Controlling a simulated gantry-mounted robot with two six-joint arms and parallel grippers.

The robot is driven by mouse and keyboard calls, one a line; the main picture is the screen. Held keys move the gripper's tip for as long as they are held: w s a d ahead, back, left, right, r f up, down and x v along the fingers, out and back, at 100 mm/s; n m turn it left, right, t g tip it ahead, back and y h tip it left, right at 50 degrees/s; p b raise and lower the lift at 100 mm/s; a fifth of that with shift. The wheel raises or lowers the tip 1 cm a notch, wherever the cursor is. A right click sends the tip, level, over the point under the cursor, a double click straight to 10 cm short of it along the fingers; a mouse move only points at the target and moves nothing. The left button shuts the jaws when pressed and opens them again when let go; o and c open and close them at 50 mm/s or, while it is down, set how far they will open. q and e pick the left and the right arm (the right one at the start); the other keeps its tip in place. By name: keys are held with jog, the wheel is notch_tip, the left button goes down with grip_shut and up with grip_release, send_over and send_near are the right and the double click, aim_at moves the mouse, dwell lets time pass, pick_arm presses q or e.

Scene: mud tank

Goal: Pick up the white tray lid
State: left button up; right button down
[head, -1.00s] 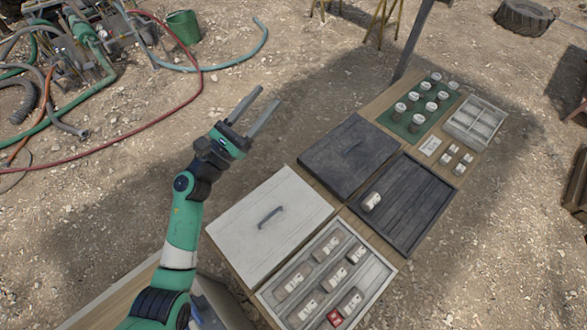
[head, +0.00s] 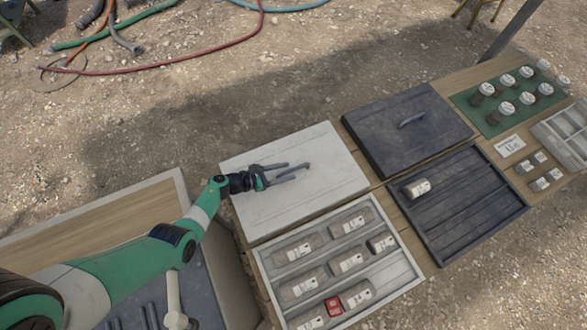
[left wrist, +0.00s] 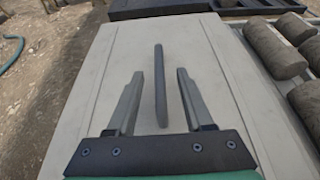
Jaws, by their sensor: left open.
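The white tray lid (head: 325,155) lies flat on the table, behind the white tray in the head view; its pale panel also fills much of the left wrist view (left wrist: 85,125). Its dark bar handle (left wrist: 161,85) stands up from its middle; in the head view part of the handle (head: 297,169) shows by the fingertips. My left gripper (head: 292,172) is open over the lid. In the left wrist view the fingers (left wrist: 160,92) point along the handle, one on each side, with a gap to both. My right gripper is not in view.
The white tray (head: 408,272) holds several labelled cylinders and a red-marked item. A dark lid (head: 385,150) and a dark tray (head: 480,235) with one cylinder lie to the right. A green mat (head: 553,104) holds several capped jars. A white divided box (head: 545,130) is at the right edge.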

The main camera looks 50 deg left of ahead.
pick_arm(q)
jog(key=shift+b+x, duration=0.3)
jog(key=shift+x, duration=0.7)
jog(key=shift+c, duration=0.4)
grip_shut()
jog(key=shift+r, duration=0.1)
